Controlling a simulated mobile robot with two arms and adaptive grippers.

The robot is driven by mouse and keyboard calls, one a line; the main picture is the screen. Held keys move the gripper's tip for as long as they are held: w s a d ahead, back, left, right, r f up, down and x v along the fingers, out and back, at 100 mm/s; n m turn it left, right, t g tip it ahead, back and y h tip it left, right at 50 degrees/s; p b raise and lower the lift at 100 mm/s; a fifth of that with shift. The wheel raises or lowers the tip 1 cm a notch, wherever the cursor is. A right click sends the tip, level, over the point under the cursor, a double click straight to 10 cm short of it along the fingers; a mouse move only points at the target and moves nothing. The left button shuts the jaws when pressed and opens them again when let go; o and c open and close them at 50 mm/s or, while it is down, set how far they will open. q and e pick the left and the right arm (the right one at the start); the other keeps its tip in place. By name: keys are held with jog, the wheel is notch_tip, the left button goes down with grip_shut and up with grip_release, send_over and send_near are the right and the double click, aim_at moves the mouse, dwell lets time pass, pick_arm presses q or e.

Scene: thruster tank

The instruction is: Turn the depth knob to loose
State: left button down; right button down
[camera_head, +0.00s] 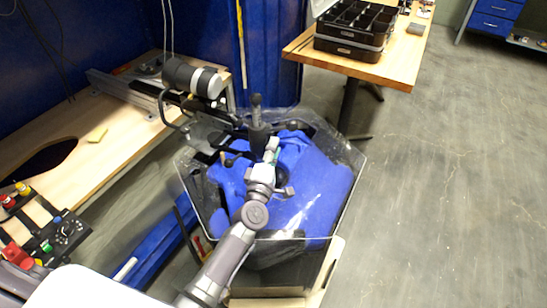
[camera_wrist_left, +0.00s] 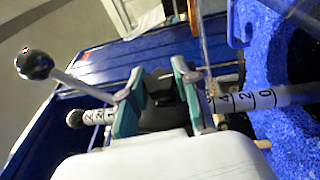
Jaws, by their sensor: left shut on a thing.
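My left gripper (camera_head: 270,150) reaches in over the clear-walled tank (camera_head: 345,190) from the lower middle of the head view. In the left wrist view its two teal-padded fingers (camera_wrist_left: 158,95) are closed on a small dark knob (camera_wrist_left: 162,88), which I take to be the depth knob. The fingers cover its sides, so its turn position cannot be read. In the head view the knob is hidden by the gripper. A white numbered scale rod (camera_wrist_left: 245,101) runs beside the fingers. My right gripper is not in view.
A lever with a ball end (camera_wrist_left: 34,64) is close to the fingers in the wrist view. A black and silver motor cylinder (camera_head: 192,78) and a black upright handle (camera_head: 257,115) stand by the tank. A control panel (camera_head: 62,235) is at left. Open floor lies right.

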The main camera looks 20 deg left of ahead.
pick_arm(q)
jog(key=c, duration=0.8)
grip_release()
jog(key=shift+s, duration=0.15)
jog(key=s, duration=0.4)
jog(key=s+f, duration=0.1)
jog(key=s, duration=0.6)
jog(key=shift+s+d+f, duration=0.25)
jog(key=shift+s, duration=0.15)
